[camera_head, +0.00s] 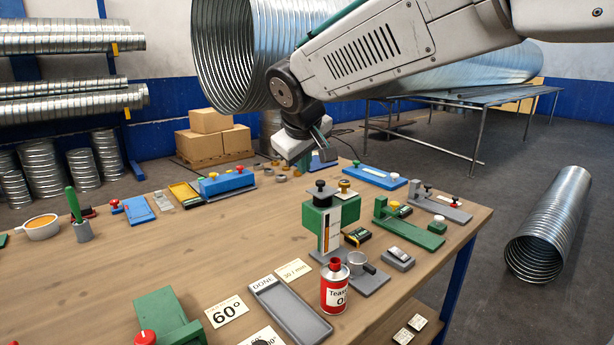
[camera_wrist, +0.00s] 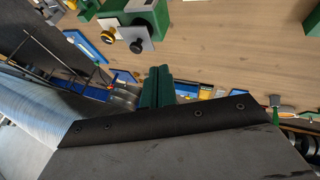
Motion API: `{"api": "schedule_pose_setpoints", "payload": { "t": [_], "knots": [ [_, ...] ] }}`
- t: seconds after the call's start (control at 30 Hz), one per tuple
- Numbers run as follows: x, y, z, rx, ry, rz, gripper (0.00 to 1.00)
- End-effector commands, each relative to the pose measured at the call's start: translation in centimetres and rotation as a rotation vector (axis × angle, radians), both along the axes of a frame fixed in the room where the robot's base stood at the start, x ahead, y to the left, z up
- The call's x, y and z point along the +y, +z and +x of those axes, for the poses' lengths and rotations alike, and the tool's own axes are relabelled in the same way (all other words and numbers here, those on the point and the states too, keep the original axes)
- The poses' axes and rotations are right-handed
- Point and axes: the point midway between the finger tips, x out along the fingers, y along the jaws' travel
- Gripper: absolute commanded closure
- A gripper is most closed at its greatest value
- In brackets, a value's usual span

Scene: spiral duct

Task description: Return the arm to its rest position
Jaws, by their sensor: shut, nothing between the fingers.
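My arm reaches in from the upper right of the head view, with its wrist bent downward. My gripper (camera_head: 326,150) hangs above the far part of the wooden workbench (camera_head: 230,250), clear of the things on it. In the wrist view the two dark green fingers of my gripper (camera_wrist: 157,86) lie side by side, shut with nothing between them.
A green and white device (camera_head: 328,222) stands below and in front of my gripper. A red oil can (camera_head: 334,288), grey tray (camera_head: 290,310) and several blue and green fixtures share the bench. A large spiral duct (camera_head: 240,50) rises behind my arm. Another duct (camera_head: 548,225) lies on the floor.

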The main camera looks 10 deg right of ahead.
Motion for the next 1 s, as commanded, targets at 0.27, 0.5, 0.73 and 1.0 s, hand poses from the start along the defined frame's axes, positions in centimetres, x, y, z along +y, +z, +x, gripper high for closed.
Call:
{"api": "schedule_pose_setpoints", "payload": {
  "t": [0.27,0.5,0.73,1.0],
  "knots": [
    [0.3,2.4,-1.8,0.01,-0.003,-0.004,1.0],
    [-2.0,-2.4,-8.6,0.204,-0.076,0.023,1.0],
    [-8.1,-6.6,-22.1,0.404,-0.266,0.145,1.0],
    [-11.1,-10.1,-32.8,0.464,-0.439,0.295,1.0]
  ]
}}
